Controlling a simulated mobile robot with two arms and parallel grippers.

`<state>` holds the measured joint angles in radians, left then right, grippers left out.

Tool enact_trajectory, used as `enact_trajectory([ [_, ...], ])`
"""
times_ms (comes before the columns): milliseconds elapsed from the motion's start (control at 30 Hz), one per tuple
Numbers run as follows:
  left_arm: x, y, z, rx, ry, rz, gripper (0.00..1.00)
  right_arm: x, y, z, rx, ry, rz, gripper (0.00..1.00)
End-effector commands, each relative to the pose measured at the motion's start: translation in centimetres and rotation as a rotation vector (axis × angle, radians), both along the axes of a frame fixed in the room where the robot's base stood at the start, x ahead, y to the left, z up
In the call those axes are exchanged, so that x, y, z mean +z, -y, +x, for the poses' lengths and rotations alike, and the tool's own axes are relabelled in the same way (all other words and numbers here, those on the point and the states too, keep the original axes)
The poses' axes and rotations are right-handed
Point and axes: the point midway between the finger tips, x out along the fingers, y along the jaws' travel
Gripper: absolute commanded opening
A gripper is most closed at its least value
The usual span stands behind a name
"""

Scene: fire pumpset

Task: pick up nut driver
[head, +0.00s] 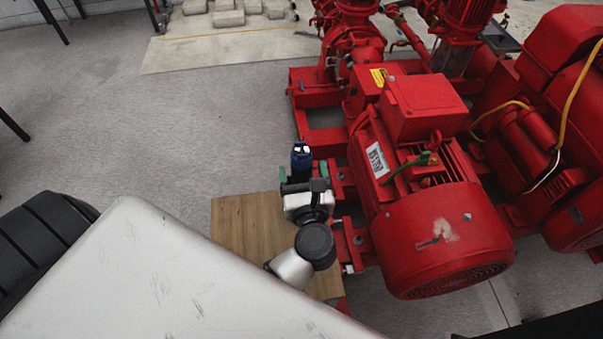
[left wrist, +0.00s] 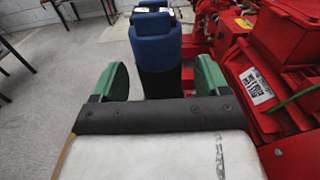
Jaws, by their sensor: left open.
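The nut driver (head: 301,153), a blue and black upright tool, stands at the far end of my left gripper in the head view. It also shows in the left wrist view (left wrist: 157,50), blue above and black below. My left gripper (head: 303,169) is open, with one green finger on each side of the tool. In the left wrist view the open fingers (left wrist: 159,76) have visible gaps to the black lower part. The tool's base is hidden behind the gripper body. My right gripper is not in view.
A wooden tabletop (head: 240,235) lies under my left arm. A large red motor and pump set (head: 430,230) stands close on the right, its red base frame (head: 345,180) near the gripper. Open grey floor (head: 190,130) lies to the left. Grey blocks (head: 229,18) lie at the back.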

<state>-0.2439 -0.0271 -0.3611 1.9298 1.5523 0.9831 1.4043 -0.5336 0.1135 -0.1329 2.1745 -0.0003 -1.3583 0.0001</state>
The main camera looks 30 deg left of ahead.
Motion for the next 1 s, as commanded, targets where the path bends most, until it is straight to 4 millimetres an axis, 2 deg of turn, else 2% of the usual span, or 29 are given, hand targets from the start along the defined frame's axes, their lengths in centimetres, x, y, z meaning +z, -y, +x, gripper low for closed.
enact_trajectory([
  [133,0.07,-0.97,1.32,-0.001,0.001,0.0,0.75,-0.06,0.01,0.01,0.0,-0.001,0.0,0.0],
  [400,0.01,-1.13,1.48,-0.001,-0.001,-0.001,0.75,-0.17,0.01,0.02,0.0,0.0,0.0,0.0],
  [767,0.01,-1.1,1.46,-0.001,-0.001,-0.001,0.2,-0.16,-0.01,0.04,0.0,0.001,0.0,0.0],
  [800,0.17,-1.11,1.49,-0.001,0.003,0.0,0.17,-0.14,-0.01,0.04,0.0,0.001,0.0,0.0],
  [1000,0.18,-1.11,1.48,-0.001,0.003,0.0,0.17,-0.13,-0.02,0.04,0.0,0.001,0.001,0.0],
])
